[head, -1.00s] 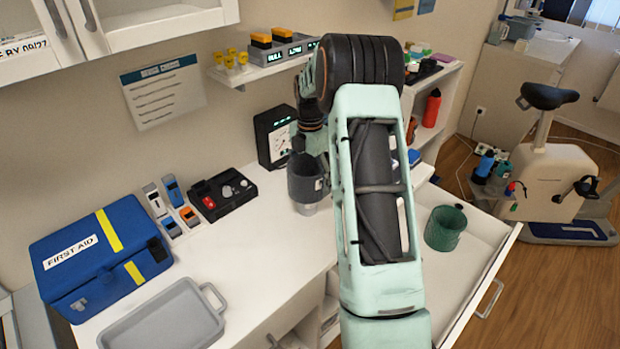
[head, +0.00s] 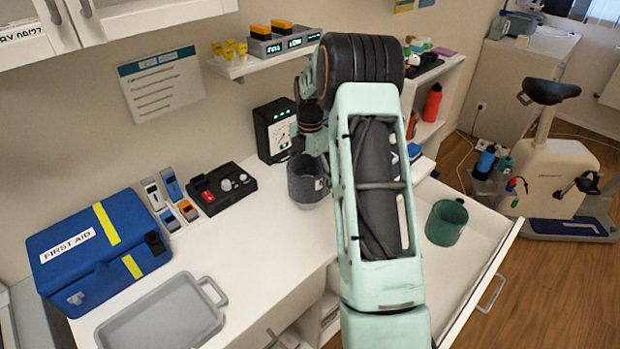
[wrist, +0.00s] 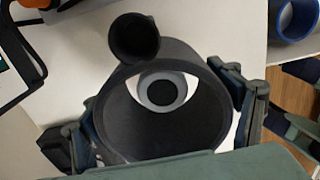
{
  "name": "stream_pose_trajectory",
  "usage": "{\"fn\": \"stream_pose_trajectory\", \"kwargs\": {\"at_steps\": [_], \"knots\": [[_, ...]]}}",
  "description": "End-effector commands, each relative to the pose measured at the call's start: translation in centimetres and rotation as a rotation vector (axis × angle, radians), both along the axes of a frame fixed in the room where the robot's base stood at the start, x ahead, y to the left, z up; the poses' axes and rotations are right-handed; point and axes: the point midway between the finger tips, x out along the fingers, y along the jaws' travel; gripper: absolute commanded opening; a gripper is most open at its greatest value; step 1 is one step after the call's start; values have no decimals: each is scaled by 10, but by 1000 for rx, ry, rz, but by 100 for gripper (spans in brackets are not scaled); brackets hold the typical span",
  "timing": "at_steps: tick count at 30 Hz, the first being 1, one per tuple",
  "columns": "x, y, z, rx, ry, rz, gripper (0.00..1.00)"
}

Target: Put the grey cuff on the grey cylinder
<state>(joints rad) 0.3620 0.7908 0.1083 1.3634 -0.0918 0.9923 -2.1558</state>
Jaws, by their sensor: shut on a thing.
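The dark grey cuff (head: 304,182) is held upright over the worktop near the black gauge box. In the wrist view it is a wide open ring (wrist: 165,130) with a small dark tube (wrist: 135,40) at its rim. My gripper (head: 314,143) is shut on the cuff, with one finger on each side of it in the wrist view (wrist: 163,120). The lighter grey cylinder (wrist: 147,95) shows through the cuff's opening, towards its upper part. In the head view the cuff hides most of the cylinder. I cannot tell whether the cuff is around it or just above it.
The gauge box (head: 274,130) stands close behind. A black control box (head: 222,188), a blue first aid case (head: 98,250) and a grey tray (head: 160,315) are to the left. A green cup (head: 446,222) sits in the open drawer (head: 475,260) at right.

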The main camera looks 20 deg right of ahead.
Motion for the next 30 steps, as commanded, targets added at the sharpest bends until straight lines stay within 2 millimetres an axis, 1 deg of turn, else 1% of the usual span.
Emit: {"fn": "stream_pose_trajectory", "kwargs": {"at_steps": [30], "knots": [[0, 0, -26, 0, -1, 0, 55]]}}
